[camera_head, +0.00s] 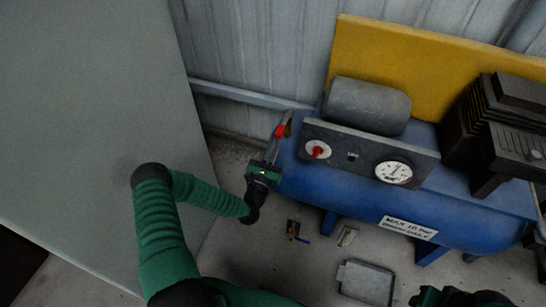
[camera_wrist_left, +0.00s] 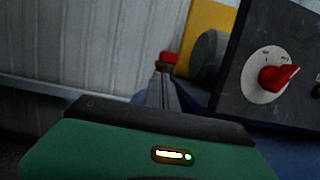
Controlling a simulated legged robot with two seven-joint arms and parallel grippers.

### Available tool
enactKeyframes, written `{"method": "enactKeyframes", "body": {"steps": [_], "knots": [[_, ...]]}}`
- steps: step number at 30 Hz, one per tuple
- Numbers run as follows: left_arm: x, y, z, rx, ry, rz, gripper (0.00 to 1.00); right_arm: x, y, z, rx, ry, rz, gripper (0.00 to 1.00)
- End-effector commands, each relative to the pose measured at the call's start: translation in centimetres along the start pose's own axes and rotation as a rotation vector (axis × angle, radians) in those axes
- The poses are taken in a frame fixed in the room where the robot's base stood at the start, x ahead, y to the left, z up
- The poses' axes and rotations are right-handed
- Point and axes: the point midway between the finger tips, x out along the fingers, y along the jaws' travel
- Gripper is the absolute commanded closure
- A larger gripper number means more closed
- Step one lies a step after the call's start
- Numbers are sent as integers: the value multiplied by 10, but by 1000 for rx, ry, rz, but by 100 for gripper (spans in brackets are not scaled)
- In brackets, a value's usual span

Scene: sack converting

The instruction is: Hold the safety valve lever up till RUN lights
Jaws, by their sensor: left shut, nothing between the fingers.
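The blue compressor tank (camera_head: 350,190) stands against the wall. A red lever tip (camera_head: 280,131) shows at its upper left end, with a small brass-coloured fitting beside it. My left gripper (camera_head: 284,122) is shut and empty, its fingers pointing up at this lever. In the left wrist view the red lever (camera_wrist_left: 170,57) shows just past the shut fingertips (camera_wrist_left: 160,68). I cannot tell whether they touch it. The lever's lower part is hidden behind the fingers. The dark panel (camera_head: 425,160) carries a red knob (camera_head: 317,151), a small indicator (camera_head: 352,156) not clearly lit, and a white gauge (camera_head: 393,172).
A yellow board (camera_head: 440,55) and black finned machine (camera_head: 495,125) stand behind and right. A large grey panel (camera_head: 90,100) is close on the left. A grey tray (camera_head: 366,283) and small brass parts (camera_head: 293,229) lie on the floor. A bit of my right arm shows at bottom right.

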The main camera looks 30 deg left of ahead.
Motion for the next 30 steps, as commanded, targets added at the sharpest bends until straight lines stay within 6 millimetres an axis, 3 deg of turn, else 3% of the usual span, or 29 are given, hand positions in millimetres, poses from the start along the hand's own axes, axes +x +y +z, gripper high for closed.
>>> {"method": "enactKeyframes", "body": {"steps": [3,14,30], "knots": [[2,0,8,0,-1,-1,100,0,0,0,0,0,0,62],[2,-1,10,0,1,-1,100,-1,0,0,0,0,0,62],[7,0,29,0,100,0,100,-37,0,-9,0,0,0,62]]}}
